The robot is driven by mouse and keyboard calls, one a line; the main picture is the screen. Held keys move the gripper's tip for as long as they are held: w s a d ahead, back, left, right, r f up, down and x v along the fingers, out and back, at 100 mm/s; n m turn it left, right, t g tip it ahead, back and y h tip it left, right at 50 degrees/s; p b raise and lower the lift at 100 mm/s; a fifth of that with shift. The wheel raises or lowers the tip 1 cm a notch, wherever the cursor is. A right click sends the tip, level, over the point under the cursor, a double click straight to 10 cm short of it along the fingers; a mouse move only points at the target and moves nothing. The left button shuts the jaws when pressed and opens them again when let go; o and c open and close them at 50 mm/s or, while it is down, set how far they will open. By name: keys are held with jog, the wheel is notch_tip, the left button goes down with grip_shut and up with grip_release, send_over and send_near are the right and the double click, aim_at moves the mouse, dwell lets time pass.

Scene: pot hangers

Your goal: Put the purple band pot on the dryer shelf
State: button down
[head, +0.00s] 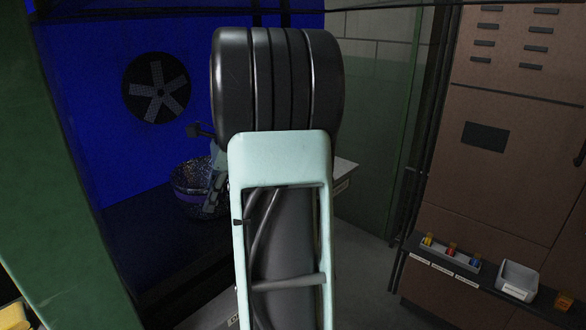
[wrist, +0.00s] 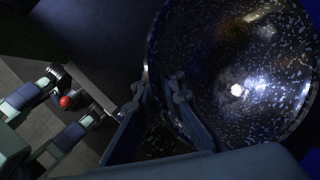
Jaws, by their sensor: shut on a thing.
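The purple band pot (head: 190,190) is a dark speckled bowl-like vessel inside the blue-walled booth in the head view. In the wrist view its speckled inside (wrist: 235,70) fills the right half, with a bright glare spot. My gripper (head: 212,192) is at the pot's right side, partly hidden behind my own arm. In the wrist view my gripper (wrist: 158,88) has one finger outside the rim and one inside, shut on the pot's wall. I cannot tell whether the pot rests on the dark surface (head: 150,245) or hangs just above it.
A round black fan (head: 156,87) is on the blue back wall (head: 100,130). A green post (head: 60,180) stands at the left. At the right, a brown cabinet (head: 500,180) has a ledge with small coloured items and a white bin (head: 517,280). Open floor (head: 365,265) lies between.

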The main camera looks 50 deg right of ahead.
jog(key=shift+f, duration=0.2)
jog(key=shift+f, duration=0.25)
jog(key=c, duration=2)
grip_release()
jog(key=shift+c, duration=0.2)
jog(key=shift+r, duration=0.5)
jog(key=p+v, duration=0.1)
jog(key=v, duration=0.6)
jog(key=shift+d+r+p, duration=0.15)
jog(key=shift+r+p, duration=0.1)
jog(key=shift+p, duration=0.15)
